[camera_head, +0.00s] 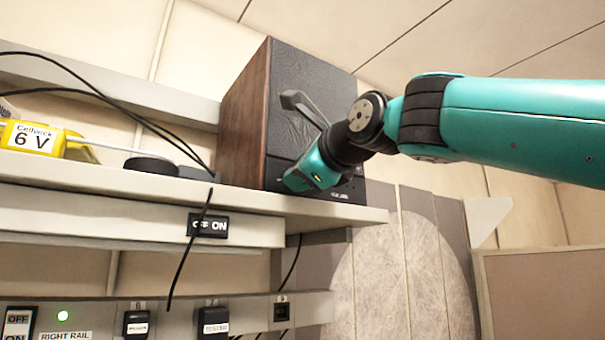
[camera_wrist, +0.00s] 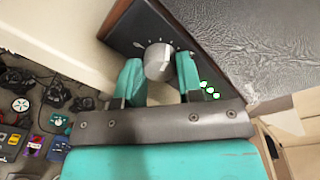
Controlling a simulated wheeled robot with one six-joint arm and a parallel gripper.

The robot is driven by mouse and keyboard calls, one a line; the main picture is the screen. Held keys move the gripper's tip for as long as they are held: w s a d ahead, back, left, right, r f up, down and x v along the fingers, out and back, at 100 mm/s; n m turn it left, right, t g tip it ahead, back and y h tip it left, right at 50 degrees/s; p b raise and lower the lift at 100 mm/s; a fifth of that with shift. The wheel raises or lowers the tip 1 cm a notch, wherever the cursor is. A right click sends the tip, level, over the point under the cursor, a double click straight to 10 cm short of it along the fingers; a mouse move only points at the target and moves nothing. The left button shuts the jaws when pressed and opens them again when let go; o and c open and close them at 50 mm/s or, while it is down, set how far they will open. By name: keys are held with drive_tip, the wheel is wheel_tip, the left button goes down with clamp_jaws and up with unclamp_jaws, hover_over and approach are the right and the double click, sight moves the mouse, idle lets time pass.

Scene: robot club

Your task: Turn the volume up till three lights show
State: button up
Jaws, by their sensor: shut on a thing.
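The speaker (camera_head: 240,120) is a tall box with a wooden side and a black textured front, standing on the shelf in the head view. In the wrist view its black control panel (camera_wrist: 135,32) carries a silver volume knob (camera_wrist: 157,61) with small tick marks around it. My gripper (camera_wrist: 159,76) is shut on the knob, one teal finger on each side. Three small lights (camera_wrist: 209,90) show bright white-green in a row right of the knob. In the head view my gripper (camera_head: 303,180) is at the speaker's lower front and hides the knob.
The shelf (camera_head: 120,180) also holds a yellow 6 V battery (camera_head: 35,138), a dark round object (camera_head: 151,166) and loose black cables. Various small items lie at left in the wrist view.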

drive_tip(key=shift+m, duration=0.5)
drive_tip(key=o, duration=0.6)
drive_tip(key=shift+o, duration=0.2)
drive_tip(key=shift+d, duration=0.1)
drive_tip(key=b+v, duration=0.6)
drive_tip(key=v, duration=1.1)
drive_tip(key=shift+d+b, duration=0.15)
drive_tip(key=shift+b, duration=0.15)
drive_tip(key=shift+r, duration=0.1)
